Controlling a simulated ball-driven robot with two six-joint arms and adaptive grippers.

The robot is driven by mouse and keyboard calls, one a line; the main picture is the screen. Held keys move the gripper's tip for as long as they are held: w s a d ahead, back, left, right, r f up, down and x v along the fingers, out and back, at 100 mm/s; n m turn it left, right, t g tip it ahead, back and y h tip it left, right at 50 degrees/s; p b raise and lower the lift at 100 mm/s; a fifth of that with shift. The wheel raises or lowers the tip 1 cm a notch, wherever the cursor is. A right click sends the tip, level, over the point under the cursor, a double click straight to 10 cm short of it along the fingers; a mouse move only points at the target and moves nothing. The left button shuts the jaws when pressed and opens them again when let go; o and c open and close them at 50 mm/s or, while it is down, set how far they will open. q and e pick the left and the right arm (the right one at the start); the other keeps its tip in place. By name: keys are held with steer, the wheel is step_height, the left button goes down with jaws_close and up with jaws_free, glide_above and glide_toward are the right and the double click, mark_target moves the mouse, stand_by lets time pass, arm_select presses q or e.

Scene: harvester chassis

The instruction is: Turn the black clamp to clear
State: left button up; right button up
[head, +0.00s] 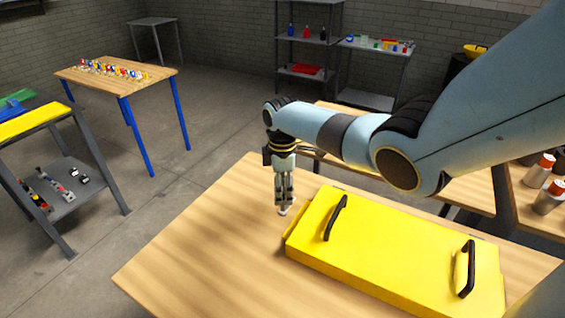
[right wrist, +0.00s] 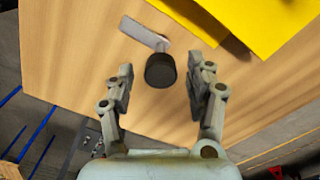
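The black clamp (right wrist: 161,70) shows in the right wrist view as a dark round knob with a flat grey bar (right wrist: 145,33) running up and to the left from it. It is over the wooden table top, just left of the yellow case. My right gripper (right wrist: 160,78) is open, with one finger on each side of the black knob and a visible gap to both. In the head view my right gripper (head: 284,203) points down at the table beside the case's left end, and hides most of the clamp. My left gripper is not in view.
The yellow case (head: 385,245) with two black handles (head: 335,218) lies on the wooden table (head: 190,270), right of my gripper. The table's left part is clear. A blue-legged table (head: 115,75) with small coloured items and grey shelves (head: 308,45) stand farther back.

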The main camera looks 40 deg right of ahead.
step_height(320, 180, up, 12)
stand_by(0.6)
stand_by(0.5)
